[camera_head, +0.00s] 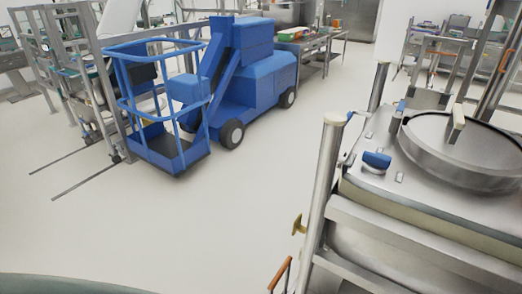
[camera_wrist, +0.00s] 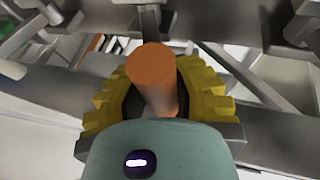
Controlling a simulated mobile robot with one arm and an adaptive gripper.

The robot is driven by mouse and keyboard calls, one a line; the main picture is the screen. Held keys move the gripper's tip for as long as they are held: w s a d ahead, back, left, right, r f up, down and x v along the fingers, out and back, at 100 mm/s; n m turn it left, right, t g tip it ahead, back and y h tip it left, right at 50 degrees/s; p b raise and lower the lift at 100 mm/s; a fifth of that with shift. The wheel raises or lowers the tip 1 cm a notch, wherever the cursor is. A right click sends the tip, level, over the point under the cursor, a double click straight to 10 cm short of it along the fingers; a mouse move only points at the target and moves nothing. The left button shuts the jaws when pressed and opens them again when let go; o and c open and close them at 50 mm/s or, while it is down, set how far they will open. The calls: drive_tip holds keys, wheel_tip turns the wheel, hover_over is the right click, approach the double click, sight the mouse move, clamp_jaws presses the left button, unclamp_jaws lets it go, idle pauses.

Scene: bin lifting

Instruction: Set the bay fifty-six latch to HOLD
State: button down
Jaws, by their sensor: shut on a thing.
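In the wrist view an orange round-ended handle (camera_wrist: 150,66) stands between the yellow toothed pads of my gripper (camera_wrist: 158,98). The pads are shut around it on both sides. The handle's lower part is hidden by my gripper's teal body. A grey metal bar shows behind its far end. No bay number or HOLD mark is readable, so I cannot tell from lettering which latch this is. In the head view an orange bar (camera_head: 281,273) shows at the bottom edge beside a steel post; I cannot tell if it is the same handle. My gripper is not visible there.
A steel bin-like unit with a round lid (camera_head: 470,150) and a steel corner post (camera_head: 325,180) fills the right. A blue lift (camera_head: 250,80) with a railed basket stands at upper left. Steel tables (camera_head: 320,45) stand behind. The white floor (camera_head: 230,210) between is clear.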

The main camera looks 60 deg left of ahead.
drive_tip(key=shift+d+r, duration=0.1)
drive_tip(key=shift+r, duration=0.15)
drive_tip(key=c, duration=1.1)
unclamp_jaws()
drive_tip(key=o, duration=0.4)
drive_tip(key=shift+f, duration=0.1)
drive_tip(key=shift+w+a, duration=0.1)
drive_tip(key=shift+a, duration=0.4)
drive_tip(key=shift+v, duration=5.6)
